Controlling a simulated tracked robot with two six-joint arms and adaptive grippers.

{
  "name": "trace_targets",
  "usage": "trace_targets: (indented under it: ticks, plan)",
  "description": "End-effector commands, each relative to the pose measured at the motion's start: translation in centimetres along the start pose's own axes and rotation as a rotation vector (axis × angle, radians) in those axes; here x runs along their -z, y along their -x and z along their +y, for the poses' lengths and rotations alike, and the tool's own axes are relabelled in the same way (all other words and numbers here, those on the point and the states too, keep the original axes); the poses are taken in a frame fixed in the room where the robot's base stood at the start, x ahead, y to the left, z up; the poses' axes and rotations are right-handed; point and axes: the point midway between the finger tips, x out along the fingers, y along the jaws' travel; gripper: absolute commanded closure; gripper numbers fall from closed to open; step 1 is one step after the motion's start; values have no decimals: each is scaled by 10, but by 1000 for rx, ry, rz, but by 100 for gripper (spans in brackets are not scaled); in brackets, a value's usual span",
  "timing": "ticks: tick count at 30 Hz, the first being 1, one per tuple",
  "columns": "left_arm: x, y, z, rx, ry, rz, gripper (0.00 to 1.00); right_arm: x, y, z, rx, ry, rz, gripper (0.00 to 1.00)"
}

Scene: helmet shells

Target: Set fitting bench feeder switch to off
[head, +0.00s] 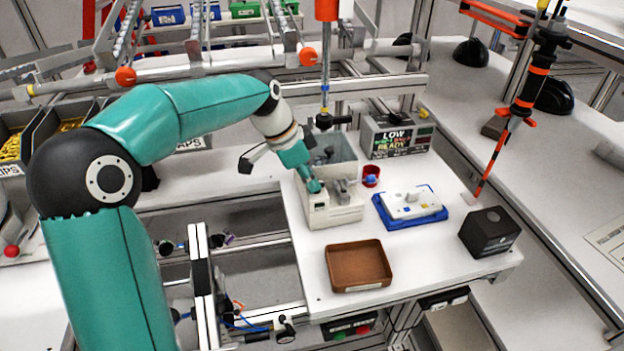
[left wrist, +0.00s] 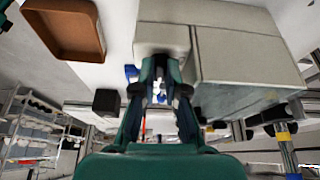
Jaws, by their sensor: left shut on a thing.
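The feeder (head: 333,211) is a pale box with a clear hopper (head: 335,150), standing at the back left of the white fitting bench (head: 420,265). My left gripper (head: 315,186) reaches in from the left and its fingertips are at the feeder's front. In the left wrist view the feeder (left wrist: 163,38) fills the top middle, and the fingers (left wrist: 160,68) close against its face. The gripper is shut on a small part there, which I take to be the feeder switch. The fingers hide the switch, so its setting cannot be seen. My right gripper is not in view.
A brown tray (head: 358,266) lies in front of the feeder. A blue fixture (head: 411,207), a red cup (head: 371,175), a black box (head: 489,232) and a sign box (head: 398,137) stand to its right. A black and orange tool (head: 530,85) hangs at right.

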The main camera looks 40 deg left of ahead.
Motion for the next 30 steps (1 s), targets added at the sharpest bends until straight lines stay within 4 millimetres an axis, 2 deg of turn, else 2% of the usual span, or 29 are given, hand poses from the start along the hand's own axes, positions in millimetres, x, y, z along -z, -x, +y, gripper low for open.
trace_targets:
  ticks: [20, 21, 24, 30]
  plan:
    - [3, 2, -2, -20, -64, 9, 100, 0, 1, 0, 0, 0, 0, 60]
    - [3, 2, -2, -20, -64, 9, 82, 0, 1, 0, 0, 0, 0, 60]
    - [2, 1, -1, -21, -64, 7, 65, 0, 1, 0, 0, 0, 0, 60]
    - [1, 0, -1, -23, -62, 3, 64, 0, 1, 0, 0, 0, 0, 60]
